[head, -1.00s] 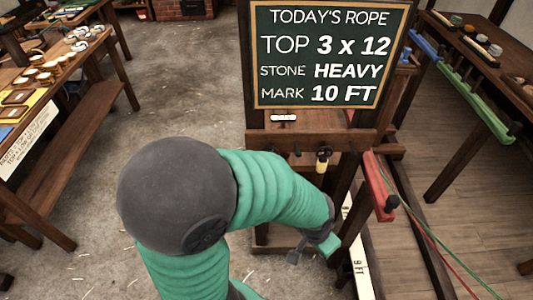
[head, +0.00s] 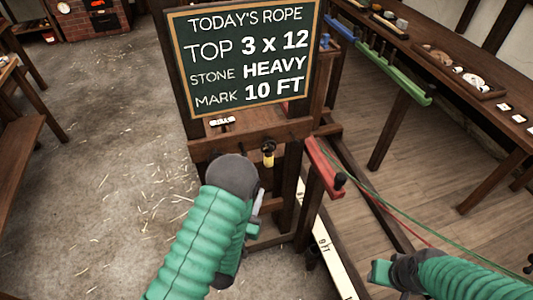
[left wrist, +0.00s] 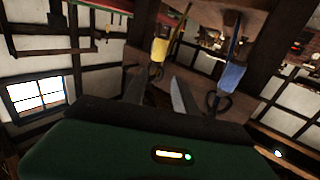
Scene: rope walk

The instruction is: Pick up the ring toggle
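In the left wrist view two tools hang from a dark wooden rail: one with a yellow body (left wrist: 160,48) and one with a blue body (left wrist: 231,78). The blue one ends in a dark ring; I cannot tell for sure which is the ring toggle. The yellow one also shows in the head view (head: 268,153); the blue one is hidden there. My left gripper (left wrist: 158,86) has its fingers apart and empty, just below the hanging tools, and is partly hidden behind its wrist in the head view. My right gripper (head: 378,272) is at the lower right; its fingers are unclear.
The chalkboard (head: 250,60) stands above the peg rail. A red bar (head: 325,168) with a dark knob juts out to its right, with green and red cords running off. A marked white board (head: 326,250) lies below. A bench (head: 480,120) stands at the right.

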